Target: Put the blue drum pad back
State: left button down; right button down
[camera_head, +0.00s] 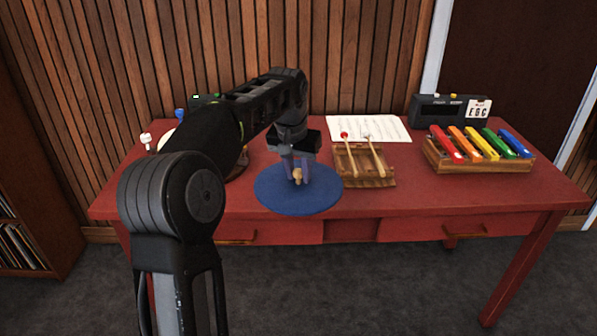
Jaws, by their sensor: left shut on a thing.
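The round blue drum pad (275,194) is at the front of the red table, left of the wooden mallet rack, with its near rim at the table's front edge in the picture. I cannot tell whether it rests on the table or is held just above it. My left gripper (297,171) points down over the pad, shut around the knob. My right gripper is not in view.
A wooden rack (365,181) with two mallets stands right of the pad, close to it. Sheet music (369,129) lies behind. A coloured-bar chime set (480,151) and a black device (440,109) stand at right. My left arm hides much of the table's left side.

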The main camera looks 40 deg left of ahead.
pick_arm(q)
jog(key=s+d+f+m, duration=0.1)
jog(key=s+d+f, duration=0.1)
jog(key=d+f, duration=0.5)
jog(key=s+d+f+m, duration=0.2)
jog(key=d+f, duration=0.6)
jog(key=d, duration=0.8)
jog(key=shift+d+h, duration=0.15)
jog(key=shift+h, duration=0.25)
